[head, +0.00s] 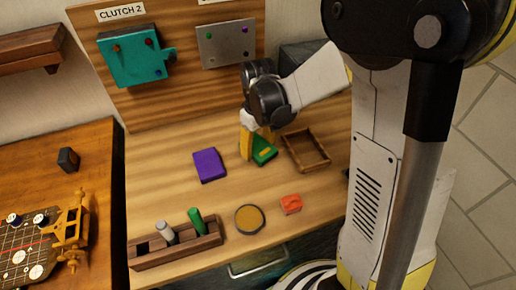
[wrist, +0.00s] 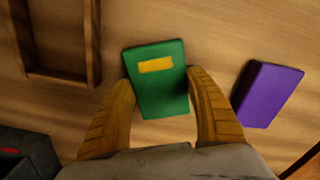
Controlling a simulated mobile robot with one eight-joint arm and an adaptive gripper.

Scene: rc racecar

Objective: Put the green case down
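The green case (wrist: 158,95), flat with a yellow label, lies between the two yellow fingers of my gripper (wrist: 160,78) in the wrist view. The fingers press against its left and right edges. In the head view the green case (head: 264,151) is partly hidden behind my gripper (head: 256,145), low over the wooden workbench (head: 235,205). I cannot tell whether its underside touches the bench.
A purple case (head: 209,165) lies left of the green one, and an empty wooden tray (head: 288,150) lies close on its right. An orange block (head: 291,204), a round tin (head: 249,219) and a wooden holder (head: 150,261) stand nearer the front edge. Bare bench lies between.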

